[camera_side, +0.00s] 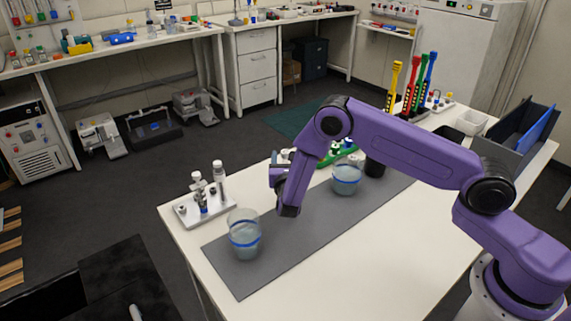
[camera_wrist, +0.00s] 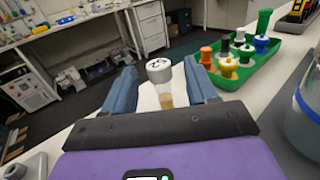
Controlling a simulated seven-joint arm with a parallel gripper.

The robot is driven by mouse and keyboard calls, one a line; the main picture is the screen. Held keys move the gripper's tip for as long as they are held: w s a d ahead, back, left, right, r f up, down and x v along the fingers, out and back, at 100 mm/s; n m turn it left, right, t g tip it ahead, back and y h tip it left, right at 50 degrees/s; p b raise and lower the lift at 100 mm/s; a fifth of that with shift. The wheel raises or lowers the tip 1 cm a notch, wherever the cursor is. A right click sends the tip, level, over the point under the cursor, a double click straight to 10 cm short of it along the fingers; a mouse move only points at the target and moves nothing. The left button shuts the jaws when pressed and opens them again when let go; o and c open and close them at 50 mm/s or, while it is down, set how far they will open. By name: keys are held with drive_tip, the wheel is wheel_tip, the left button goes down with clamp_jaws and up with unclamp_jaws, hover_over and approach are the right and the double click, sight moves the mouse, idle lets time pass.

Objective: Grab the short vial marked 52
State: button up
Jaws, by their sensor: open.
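A vial with a white cap (camera_wrist: 160,70) and a yellowish lower part stands between the two fingers of my gripper (camera_wrist: 159,66) in the wrist view. Dark marks show on its cap, but they are too small to read surely. My gripper is open, with a blue-grey finger on each side of the vial and small gaps visible. The vial's lower end is hidden behind the gripper body. In the side view my gripper (camera_side: 278,172) is low over the far edge of the white table, and my arm hides most of what is there.
A green tray (camera_wrist: 262,75) with several coloured-capped vials is right of my gripper. A beaker (camera_wrist: 303,120) is close on the right. In the side view a white rack with vials (camera_side: 185,212) and a blue-banded beaker (camera_side: 244,237) stand left. The grey mat (camera_side: 300,240) is mostly clear.

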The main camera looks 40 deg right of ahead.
drive_tip(key=shift+x, duration=1.15)
clamp_jaws()
drive_tip(key=shift+r, duration=0.1)
